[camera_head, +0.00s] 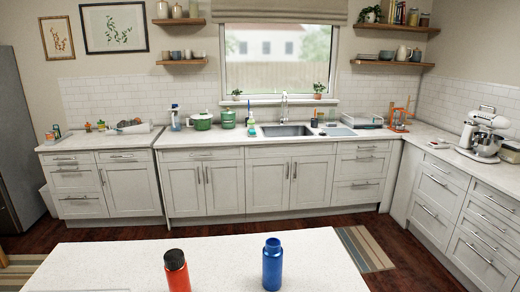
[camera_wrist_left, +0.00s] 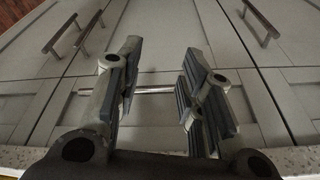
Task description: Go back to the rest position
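My left gripper (camera_wrist_left: 155,90) shows in the left wrist view, with its two fingers spread apart and nothing between them. Behind the fingers are grey cabinet fronts (camera_wrist_left: 175,35) with metal handles. A speckled counter edge (camera_wrist_left: 300,160) runs along the bottom of that view. Neither of my arms shows in the head view, and my right gripper is in no view.
A white island top (camera_head: 200,260) lies in front, with a red bottle (camera_head: 177,272) and a blue bottle (camera_head: 272,264) near its front edge. Wooden floor (camera_head: 110,235) and a striped rug (camera_head: 362,250) separate it from the back counter (camera_head: 225,137). A stand mixer (camera_head: 484,133) stands at right.

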